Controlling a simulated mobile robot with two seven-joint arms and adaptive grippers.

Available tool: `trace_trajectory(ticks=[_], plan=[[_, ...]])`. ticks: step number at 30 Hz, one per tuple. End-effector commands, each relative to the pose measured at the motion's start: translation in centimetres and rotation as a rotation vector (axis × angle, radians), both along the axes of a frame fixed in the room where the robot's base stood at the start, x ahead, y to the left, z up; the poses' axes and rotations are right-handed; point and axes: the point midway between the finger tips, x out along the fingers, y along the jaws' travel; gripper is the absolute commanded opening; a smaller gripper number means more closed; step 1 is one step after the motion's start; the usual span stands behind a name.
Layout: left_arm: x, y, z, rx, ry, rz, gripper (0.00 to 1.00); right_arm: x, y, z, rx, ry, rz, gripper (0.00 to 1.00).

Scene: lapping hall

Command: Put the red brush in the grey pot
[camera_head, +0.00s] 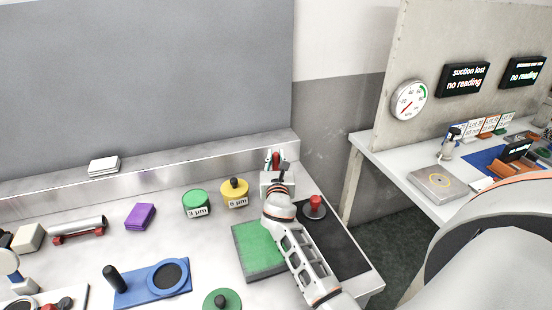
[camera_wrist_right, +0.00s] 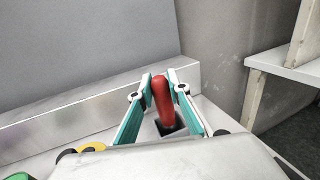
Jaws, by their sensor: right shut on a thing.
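The red brush (camera_wrist_right: 163,98) stands roughly upright between the fingers of my right gripper (camera_wrist_right: 160,84) in the wrist view. In the head view, its red top (camera_head: 276,157) shows between the fingers of my right gripper (camera_head: 276,156), which is shut on it. The grey pot (camera_head: 266,178) is a small pale box at the back right of the bench, just below the gripper. In the wrist view, the brush's lower end overlaps the pot's dark square opening (camera_wrist_right: 178,126). How deep it reaches is hidden. My left gripper is not in view.
A red-knobbed piece (camera_head: 315,204) stands on a black mat (camera_head: 345,255) right of my forearm. A green plate (camera_head: 252,250) lies left of it. Yellow (camera_head: 235,195) and green (camera_head: 195,201) lidded containers stand left of the pot. A metal ledge runs behind.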

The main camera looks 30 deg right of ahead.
Motion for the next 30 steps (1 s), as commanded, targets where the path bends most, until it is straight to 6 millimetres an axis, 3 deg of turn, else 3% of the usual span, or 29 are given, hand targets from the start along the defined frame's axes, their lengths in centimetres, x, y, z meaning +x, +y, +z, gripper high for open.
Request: trace_trajectory(ticks=[5, 6, 7, 20, 30], plan=[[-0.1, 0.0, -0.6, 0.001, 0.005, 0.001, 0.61, 0.0, 0.0, -0.4, 0.000, 0.000, 0.000, 0.00], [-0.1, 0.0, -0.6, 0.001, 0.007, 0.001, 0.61, 0.0, 0.0, -0.3, 0.000, 0.000, 0.000, 0.27], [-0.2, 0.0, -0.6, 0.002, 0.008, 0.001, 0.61, 0.0, 0.0, -0.3, 0.000, 0.000, 0.000, 0.34], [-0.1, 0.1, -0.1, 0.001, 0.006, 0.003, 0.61, 0.0, 0.0, 0.2, 0.000, 0.000, -0.001, 0.34], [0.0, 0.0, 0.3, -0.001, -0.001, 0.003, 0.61, -5.3, 3.2, -0.1, 0.002, 0.003, 0.000, 0.34]])
